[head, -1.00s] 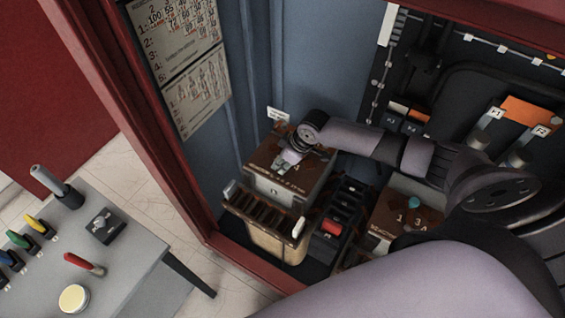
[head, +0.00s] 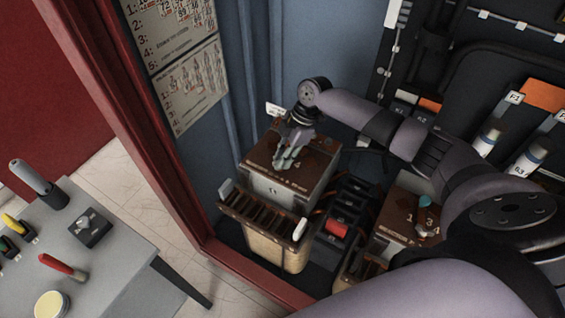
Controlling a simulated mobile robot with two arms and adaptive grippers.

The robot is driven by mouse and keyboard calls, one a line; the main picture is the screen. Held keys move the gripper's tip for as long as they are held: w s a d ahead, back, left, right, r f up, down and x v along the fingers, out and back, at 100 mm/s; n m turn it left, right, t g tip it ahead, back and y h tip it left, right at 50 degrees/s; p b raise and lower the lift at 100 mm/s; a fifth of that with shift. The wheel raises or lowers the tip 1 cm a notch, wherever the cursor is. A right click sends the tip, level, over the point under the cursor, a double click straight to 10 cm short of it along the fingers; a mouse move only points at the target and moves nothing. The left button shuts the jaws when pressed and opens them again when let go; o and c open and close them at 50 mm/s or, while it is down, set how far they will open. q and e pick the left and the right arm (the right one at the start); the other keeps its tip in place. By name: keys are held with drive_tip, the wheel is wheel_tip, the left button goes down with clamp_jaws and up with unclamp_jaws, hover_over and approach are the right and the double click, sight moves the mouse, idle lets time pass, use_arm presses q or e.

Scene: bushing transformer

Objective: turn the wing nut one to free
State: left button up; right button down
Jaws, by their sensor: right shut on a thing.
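My right gripper (head: 290,156) points down onto the top of the left transformer box (head: 318,166), a brown-topped unit with a pale front plate. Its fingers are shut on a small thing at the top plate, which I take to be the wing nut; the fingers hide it. A second brown-topped unit (head: 402,222) to the right carries a teal-topped piece (head: 425,201) and printed numbers. My left gripper does not show.
A red cabinet frame (head: 165,165) borders the opening on the left. A grey table (head: 130,262) holds a red-handled tool (head: 62,267), a black block (head: 90,228) and a pale round tin (head: 52,304). Black terminals with a red block (head: 337,229) stand between the units.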

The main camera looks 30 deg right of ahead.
drive_tip(key=n+b, duration=0.1)
drive_tip(key=n+g+b, duration=0.1)
drive_tip(key=shift+w+f+n, duration=0.1)
drive_tip(key=shift+f+n, duration=0.1)
drive_tip(key=shift+n, duration=0.2)
drive_tip(key=shift+r+n+g+b, duration=0.1)
drive_tip(key=shift+n+g+b, duration=0.6)
drive_tip(key=shift+n, duration=0.7)
drive_tip(key=c, duration=1.8)
unclamp_jaws()
drive_tip(key=shift+o, duration=0.2)
drive_tip(key=shift+r+h, duration=0.15)
drive_tip(key=shift+h, duration=0.15)
drive_tip(key=shift+w+d+r, duration=0.1)
drive_tip(key=shift+w+r, duration=0.05)
drive_tip(key=shift+r, duration=0.15)
drive_tip(key=v, duration=1.1)
